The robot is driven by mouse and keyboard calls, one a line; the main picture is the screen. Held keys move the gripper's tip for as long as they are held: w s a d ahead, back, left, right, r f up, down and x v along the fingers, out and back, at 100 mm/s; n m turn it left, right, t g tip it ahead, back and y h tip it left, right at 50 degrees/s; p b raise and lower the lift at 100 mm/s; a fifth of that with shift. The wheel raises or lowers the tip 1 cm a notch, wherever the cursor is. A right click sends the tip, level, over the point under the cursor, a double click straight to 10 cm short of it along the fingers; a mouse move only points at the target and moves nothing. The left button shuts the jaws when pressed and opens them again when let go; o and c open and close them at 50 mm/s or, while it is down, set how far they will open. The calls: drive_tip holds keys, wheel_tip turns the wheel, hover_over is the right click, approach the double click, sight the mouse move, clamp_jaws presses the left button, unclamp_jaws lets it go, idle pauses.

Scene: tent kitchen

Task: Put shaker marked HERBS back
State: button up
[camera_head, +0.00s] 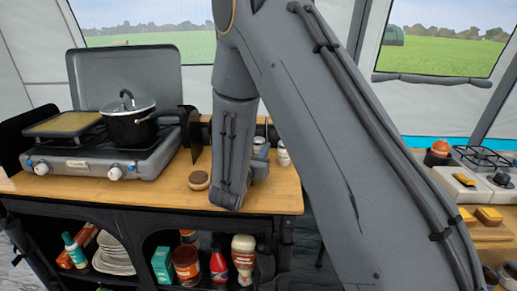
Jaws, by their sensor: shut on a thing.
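Small pale shakers with grey tops stand or are held at the back right of the wooden counter (283,198). One shaker (283,156) shows right of my arm's wrist. Another grey-topped one (259,146) shows partly, just behind the wrist. No lettering is legible, so I cannot tell which is marked HERBS. My forearm and wrist come down in front of this spot and end low over the counter. The wrist hides my gripper, and whatever it holds is hidden too or cannot be told apart from the shakers.
A two-burner stove (95,165) with a lidded black pot (130,122) fills the counter's left. A small round brown-topped item (199,180) lies left of my wrist. Shelves below hold a red jar (187,266) and bottles. A second counter (490,232) stands at right.

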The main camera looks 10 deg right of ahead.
drive_tip(key=shift+f, duration=0.1)
drive_tip(key=o, duration=1.1)
drive_tip(key=shift+c, duration=0.2)
